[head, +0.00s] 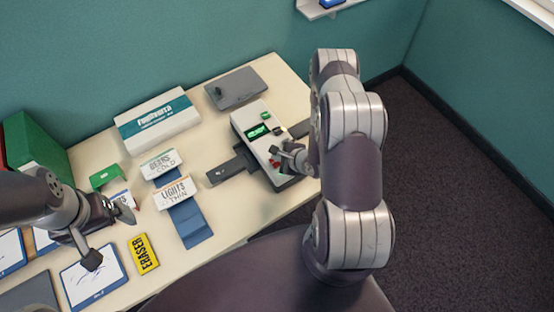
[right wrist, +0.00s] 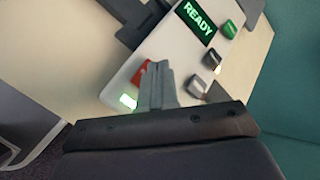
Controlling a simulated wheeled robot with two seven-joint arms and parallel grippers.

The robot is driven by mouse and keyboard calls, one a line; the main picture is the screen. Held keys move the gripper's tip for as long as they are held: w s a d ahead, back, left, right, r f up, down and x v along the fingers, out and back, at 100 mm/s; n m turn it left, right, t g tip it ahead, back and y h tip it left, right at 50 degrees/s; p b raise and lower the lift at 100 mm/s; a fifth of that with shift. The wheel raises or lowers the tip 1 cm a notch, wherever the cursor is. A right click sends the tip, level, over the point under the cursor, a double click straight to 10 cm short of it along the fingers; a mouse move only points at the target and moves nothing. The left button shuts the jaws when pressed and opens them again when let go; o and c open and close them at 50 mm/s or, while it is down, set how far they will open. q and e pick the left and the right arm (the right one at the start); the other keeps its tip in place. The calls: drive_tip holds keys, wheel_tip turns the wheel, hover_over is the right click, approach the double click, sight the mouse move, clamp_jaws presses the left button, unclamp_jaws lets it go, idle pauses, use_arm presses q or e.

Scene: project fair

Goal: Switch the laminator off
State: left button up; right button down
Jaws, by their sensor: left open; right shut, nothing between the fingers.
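The laminator (head: 246,121) is a white machine with a dark slot on the table's right part. In the right wrist view its panel (right wrist: 163,45) shows a lit green display (right wrist: 196,23) reading "READY", a green button (right wrist: 229,29), two dark knobs, a red switch (right wrist: 139,75) and a lit green lamp (right wrist: 128,101). My right gripper (head: 277,154) is over the panel. In the right wrist view its shut, empty fingers (right wrist: 158,70) are right beside the red switch and partly cover it; I cannot tell whether they touch. My left gripper (head: 108,236) is open and empty above the table's left part.
A grey flat device (head: 235,88) lies behind the laminator, and a white-teal box (head: 157,122) to its left. Label cards (head: 173,193), a yellow eraser pack (head: 143,254), a framed sheet (head: 92,278) and a green box (head: 36,147) fill the left. Bare tabletop (head: 222,208) shows in front.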

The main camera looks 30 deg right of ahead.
sight(278, 163)
idle(0.5)
drive_tip(key=shift+f+b, duration=0.45)
drive_tip(key=shift+f, duration=0.25)
drive_tip(key=shift+r, duration=0.1)
drive_tip(key=shift+r+p, duration=0.4)
drive_tip(key=shift+r, duration=0.2)
wheel_tip(278, 163, up, 6)
drive_tip(key=p, duration=0.5)
idle(0.3)
